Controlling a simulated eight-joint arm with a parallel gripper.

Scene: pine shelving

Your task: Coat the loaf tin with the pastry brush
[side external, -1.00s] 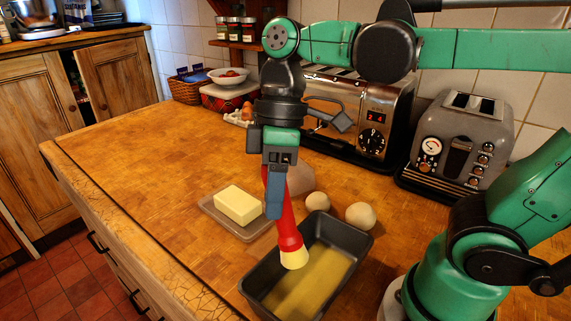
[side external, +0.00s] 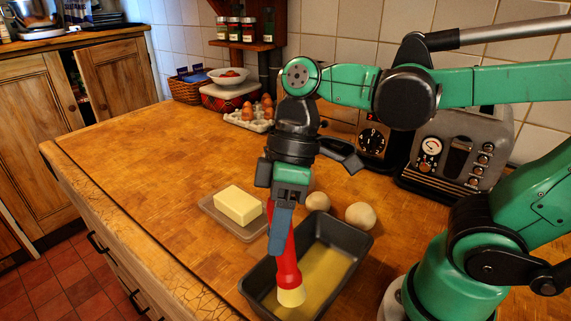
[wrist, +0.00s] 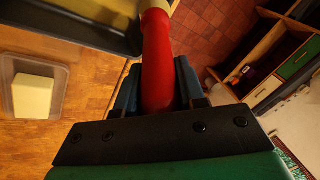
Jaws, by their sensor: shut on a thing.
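The dark loaf tin (side external: 348,240) stands on the wooden worktop, with a yellowish layer over its floor. My gripper (side external: 280,228) is above the tin's left part and shut on the red handle of the pastry brush (side external: 287,262). The brush points down, and its pale bristle end (side external: 291,297) is inside the tin near the front; I cannot tell if it touches the floor. In the wrist view the red handle (wrist: 157,65) sits between my fingers, and part of the tin (wrist: 85,30) shows at the top left.
A butter block (side external: 238,205) lies on a shallow dish (side external: 254,228) left of the tin. Dough balls (side external: 360,215) sit just behind the tin. An egg tray (side external: 250,122) and a toaster (side external: 450,155) stand further back. The worktop's left part is clear.

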